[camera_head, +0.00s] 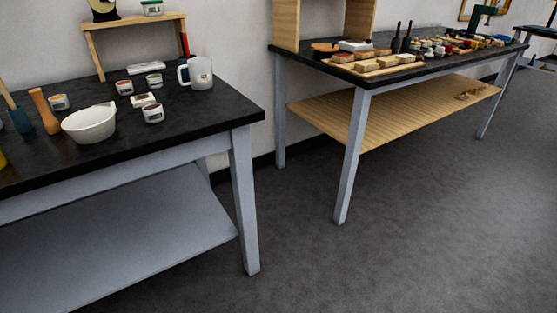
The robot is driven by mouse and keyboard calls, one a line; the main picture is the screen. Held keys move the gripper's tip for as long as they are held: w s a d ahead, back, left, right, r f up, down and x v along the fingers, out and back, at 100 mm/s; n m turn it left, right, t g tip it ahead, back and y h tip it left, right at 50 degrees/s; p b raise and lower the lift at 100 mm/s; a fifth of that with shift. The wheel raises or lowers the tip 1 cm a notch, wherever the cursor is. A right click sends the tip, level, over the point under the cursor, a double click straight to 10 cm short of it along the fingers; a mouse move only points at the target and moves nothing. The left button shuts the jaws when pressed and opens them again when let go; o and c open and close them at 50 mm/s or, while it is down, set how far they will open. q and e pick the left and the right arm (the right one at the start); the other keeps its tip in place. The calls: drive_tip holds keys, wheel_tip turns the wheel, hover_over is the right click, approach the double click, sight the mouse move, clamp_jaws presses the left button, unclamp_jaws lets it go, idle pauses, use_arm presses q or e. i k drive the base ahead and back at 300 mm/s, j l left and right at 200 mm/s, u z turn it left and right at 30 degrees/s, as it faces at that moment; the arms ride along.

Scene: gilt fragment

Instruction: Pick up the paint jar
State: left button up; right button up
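Several small white jars with coloured tops, which look like paint jars, stand on the dark left table. One jar (153,114) stands near the front, right of the white bowl. Another jar (124,88) and a further jar (154,80) stand behind it. One more jar (59,102) is at the left, behind the wooden pestle. A larger jar (152,7) with a green label sits on the small wooden shelf. I cannot tell which one is the task's paint jar. Neither of my grippers shows in this view.
The left table (215,108) also holds a white bowl (90,124), a pestle (44,111), a clear mug (197,73) and a wooden shelf (135,22). A second table (370,82) with blocks and tools stands at the right. The grey floor (420,220) in front is clear.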

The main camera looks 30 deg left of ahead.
sight(153, 113)
drive_tip(key=u, duration=1.7)
